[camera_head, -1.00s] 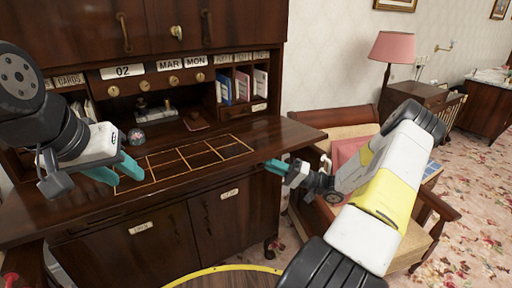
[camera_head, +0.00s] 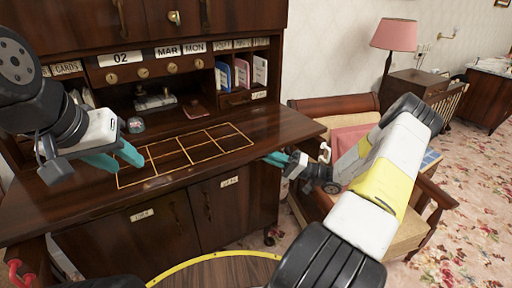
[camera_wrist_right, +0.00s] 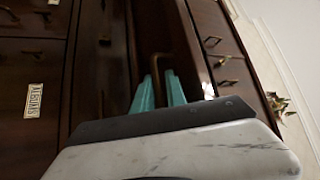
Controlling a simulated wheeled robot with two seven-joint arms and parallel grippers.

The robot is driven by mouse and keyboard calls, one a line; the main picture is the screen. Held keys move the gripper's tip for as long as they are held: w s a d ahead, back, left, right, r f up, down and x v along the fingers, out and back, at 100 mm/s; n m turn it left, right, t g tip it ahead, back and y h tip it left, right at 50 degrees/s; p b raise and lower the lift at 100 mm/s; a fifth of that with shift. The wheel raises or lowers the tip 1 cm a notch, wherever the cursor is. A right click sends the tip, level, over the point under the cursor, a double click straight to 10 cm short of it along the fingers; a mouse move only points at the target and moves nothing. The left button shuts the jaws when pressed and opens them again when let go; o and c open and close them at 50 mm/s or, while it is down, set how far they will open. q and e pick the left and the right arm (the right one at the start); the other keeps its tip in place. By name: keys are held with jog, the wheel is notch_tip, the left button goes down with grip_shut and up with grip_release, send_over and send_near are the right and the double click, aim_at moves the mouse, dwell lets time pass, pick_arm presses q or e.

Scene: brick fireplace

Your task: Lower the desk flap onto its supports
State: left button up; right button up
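The dark brown desk flap (camera_head: 70,205) lies out about level in front of the desk's pigeonholes, with a yellow line grid on its top. Its supports are hidden beneath it. My left gripper (camera_head: 134,160), with teal fingers apart, is over the left part of the flap by the grid; I cannot tell whether it touches. My right gripper (camera_head: 272,159) is at the flap's right side.
Labelled cabinet doors (camera_head: 235,205) are below the flap, and books (camera_head: 242,76) stand in the pigeonholes. A cushioned armchair (camera_head: 335,108) stands close on the right under my right arm. A yellow-rimmed round surface (camera_head: 225,268) is at the bottom. Carpet at right is clear.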

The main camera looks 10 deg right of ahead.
jog(key=v, duration=0.8)
dwell(1.1)
